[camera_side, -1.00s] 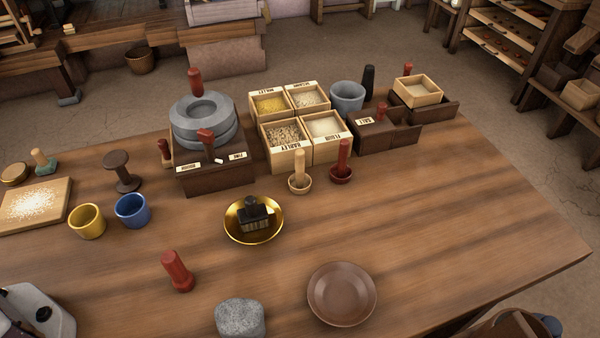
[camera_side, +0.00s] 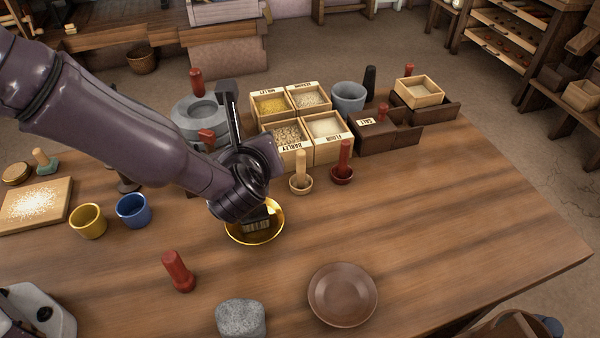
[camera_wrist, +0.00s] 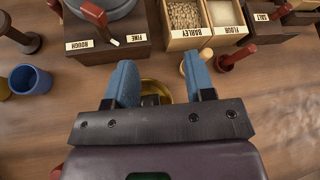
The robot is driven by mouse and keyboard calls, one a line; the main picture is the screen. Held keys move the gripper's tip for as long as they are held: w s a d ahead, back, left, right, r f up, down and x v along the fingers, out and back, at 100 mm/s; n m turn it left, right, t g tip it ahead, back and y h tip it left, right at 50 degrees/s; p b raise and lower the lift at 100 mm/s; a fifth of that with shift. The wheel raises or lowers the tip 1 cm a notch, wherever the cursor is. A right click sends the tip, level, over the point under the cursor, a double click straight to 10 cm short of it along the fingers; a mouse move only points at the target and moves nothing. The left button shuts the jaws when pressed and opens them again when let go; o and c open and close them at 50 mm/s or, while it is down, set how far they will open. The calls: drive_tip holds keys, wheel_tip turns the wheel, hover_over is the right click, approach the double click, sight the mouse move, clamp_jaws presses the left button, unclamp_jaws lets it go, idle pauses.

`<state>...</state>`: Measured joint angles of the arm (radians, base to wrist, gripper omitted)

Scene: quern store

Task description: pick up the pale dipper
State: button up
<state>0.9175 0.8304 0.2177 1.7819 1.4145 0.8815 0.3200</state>
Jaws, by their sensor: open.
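The pale dipper (camera_side: 300,172) stands with its handle up on the table, in front of the barley box and left of a dark red dipper (camera_side: 343,165). In the side view my arm hides the fingers, and my wrist is just left of the pale dipper.
The brass bowl (camera_side: 272,234) holds a dark block or brush, partly covered by my wrist. The barley (camera_side: 287,160) and flour (camera_side: 327,152) boxes stand behind the dippers. A brown plate (camera_side: 343,294) lies in front. The table on the right is clear.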

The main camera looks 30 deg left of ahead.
sight(300, 171)
drive_tip(key=d+f+m+t+h, duration=0.2)
drive_tip(key=d+f+m, duration=0.4)
drive_tip(key=d+f, duration=0.1)
drive_tip(key=x, duration=1.2)
drive_tip(key=shift+f, duration=0.15)
drive_tip(key=shift+d, duration=0.1)
drive_tip(key=shift+c, duration=0.4)
clamp_jaws()
